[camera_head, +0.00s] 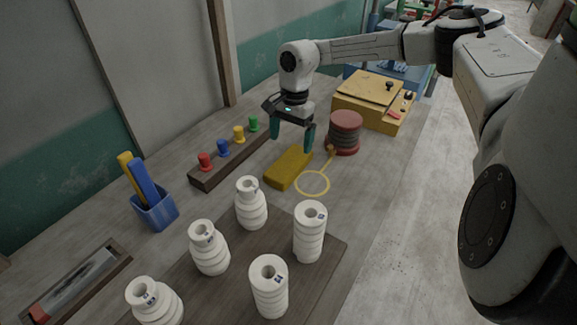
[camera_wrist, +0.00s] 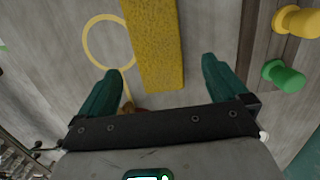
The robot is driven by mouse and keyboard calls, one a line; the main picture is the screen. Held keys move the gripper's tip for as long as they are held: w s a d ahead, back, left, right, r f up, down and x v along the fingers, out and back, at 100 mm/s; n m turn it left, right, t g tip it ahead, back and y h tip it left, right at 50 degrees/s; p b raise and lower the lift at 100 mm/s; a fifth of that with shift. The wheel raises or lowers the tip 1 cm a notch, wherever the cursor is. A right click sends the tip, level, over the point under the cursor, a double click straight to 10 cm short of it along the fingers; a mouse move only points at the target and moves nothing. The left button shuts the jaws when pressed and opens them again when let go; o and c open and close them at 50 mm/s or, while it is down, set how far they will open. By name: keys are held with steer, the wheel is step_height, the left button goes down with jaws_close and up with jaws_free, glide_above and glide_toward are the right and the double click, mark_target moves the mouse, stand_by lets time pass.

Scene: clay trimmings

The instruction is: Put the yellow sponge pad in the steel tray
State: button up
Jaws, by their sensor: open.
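The yellow sponge pad (camera_head: 288,169) lies flat on the grey table, behind the white ribbed pieces. My gripper (camera_head: 289,140) is open and empty above the pad, pointing down. In the wrist view the pad (camera_wrist: 153,38) runs between the teal fingers of my gripper (camera_wrist: 161,68), with a gap on each side; no contact shows. I cannot identify a steel tray for certain. A dark-framed shallow holder (camera_head: 82,285) at lower left has a grey metallic inside and a red piece at its near end.
White ribbed pieces (camera_head: 209,248) stand on a brown board in front. A peg rack (camera_head: 230,160) with coloured knobs is left of the pad, a red spool (camera_head: 345,132) right, and a yellow box (camera_head: 372,102) behind. A blue cup (camera_head: 155,210) holds two bars. A yellow ring (camera_head: 312,184) lies beside the pad.

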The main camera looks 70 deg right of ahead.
mark_target(289, 161)
steer(key=f, duration=0.2)
steer(key=a+f+p, duration=0.1)
steer(key=f, duration=0.4)
steer(key=shift+a+p, duration=0.25)
steer(key=shift+p, duration=0.15)
steer(key=shift+c, duration=0.5)
steer(key=c, duration=1)
steer(key=shift+c, duration=0.2)
